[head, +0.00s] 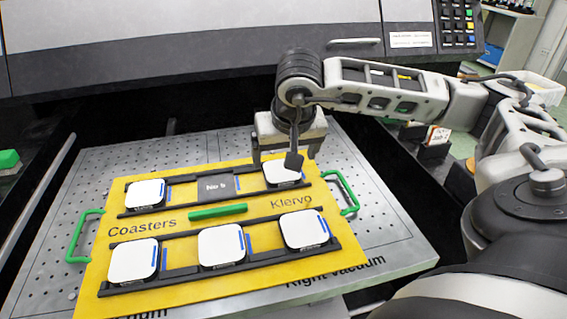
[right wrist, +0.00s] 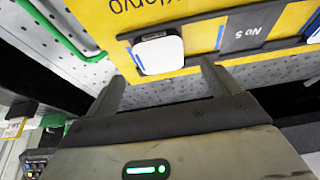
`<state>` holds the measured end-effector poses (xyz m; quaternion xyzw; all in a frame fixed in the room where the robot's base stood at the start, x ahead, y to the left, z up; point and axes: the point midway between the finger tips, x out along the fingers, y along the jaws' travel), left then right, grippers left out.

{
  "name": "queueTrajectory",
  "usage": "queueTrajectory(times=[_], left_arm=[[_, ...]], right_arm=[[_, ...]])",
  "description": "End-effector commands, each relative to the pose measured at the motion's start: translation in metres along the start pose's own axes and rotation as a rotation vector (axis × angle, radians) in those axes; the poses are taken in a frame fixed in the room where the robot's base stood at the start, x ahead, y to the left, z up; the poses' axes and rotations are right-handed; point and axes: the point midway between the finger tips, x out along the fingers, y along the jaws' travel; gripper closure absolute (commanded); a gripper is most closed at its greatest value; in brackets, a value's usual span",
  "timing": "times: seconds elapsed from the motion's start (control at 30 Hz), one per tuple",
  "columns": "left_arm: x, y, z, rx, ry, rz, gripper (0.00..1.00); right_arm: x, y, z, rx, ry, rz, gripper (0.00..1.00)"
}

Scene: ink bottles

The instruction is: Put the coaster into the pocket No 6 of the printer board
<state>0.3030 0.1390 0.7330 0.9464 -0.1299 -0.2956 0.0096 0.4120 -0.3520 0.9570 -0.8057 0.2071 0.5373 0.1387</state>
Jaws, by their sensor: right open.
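The yellow printer board (head: 130,220) lies on the perforated metal bed with two rows of pockets. In the back row, one coaster (head: 146,192) is at left and another (head: 283,173) at right. My right gripper (head: 276,158) is open at the back right coaster. In the right wrist view, this coaster (right wrist: 158,55) shows just beyond the gap between the open fingertips (right wrist: 162,80).
Green handles (head: 83,237) (head: 343,191) stand at the board's sides, and a green bar (head: 218,211) lies between the rows. The dark printer body (head: 180,50) spans the back. Bare perforated bed (head: 40,225) shows left of the board.

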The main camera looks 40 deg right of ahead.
Motion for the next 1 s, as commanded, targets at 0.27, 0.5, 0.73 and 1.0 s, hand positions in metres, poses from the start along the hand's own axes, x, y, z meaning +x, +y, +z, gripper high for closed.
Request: queueTrajectory(times=[0.27,0.5,0.73,1.0], left_arm=[[0.0,0.0,0.001,0.0,-0.002,0.0,0.11],[0.0,0.0,0.001,0.001,-0.003,0.0,0.11],[0.0,0.0,0.001,0.001,-0.004,-0.001,0.11],[0.0,0.0,0.001,0.002,-0.004,-0.001,0.11]], right_arm=[[-0.056,-0.001,0.0,-0.001,0.003,-0.002,0.11],[-0.072,0.0,0.0,0.0,0.0,0.0,0.11],[-0.072,0.0,0.0,-0.001,-0.001,0.001,0.11],[-0.072,0.0,0.0,0.0,-0.001,0.001,0.11]])
